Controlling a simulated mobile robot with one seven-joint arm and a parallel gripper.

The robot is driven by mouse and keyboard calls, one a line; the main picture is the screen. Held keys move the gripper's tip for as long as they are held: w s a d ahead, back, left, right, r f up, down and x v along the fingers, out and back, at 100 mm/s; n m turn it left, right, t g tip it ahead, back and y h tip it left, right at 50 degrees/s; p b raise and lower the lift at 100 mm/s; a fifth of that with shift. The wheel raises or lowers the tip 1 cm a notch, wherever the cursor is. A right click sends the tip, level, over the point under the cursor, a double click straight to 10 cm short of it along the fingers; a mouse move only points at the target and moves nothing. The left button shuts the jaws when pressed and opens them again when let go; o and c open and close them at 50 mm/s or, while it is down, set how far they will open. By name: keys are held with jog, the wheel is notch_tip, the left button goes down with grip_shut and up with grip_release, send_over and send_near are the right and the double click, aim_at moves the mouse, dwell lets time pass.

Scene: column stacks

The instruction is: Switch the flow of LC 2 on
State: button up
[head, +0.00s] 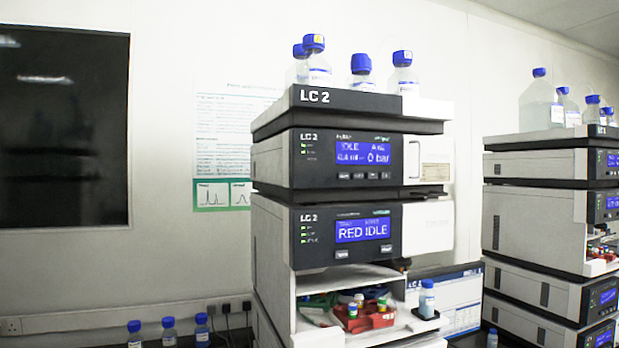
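The LC 2 stack (275,165) stands upright in the middle of the head view, with "LC 2" on its top tray (350,99). Its upper module (312,165) has a blue display (362,153) that reads IDLE and 0 bar. A row of small buttons (358,176) sits under that display; their labels are too small to read. The module below (312,245) has a display (362,229) that reads RED IDLE, with two buttons (341,254) under it. My gripper is not in view.
Several blue-capped bottles (361,74) stand on top. An open bay below holds a red vial tray (362,318). A monitor (450,300) and a second stack (540,215) stand to the right. More bottles (169,332) stand lower left. The space before the displays looks clear.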

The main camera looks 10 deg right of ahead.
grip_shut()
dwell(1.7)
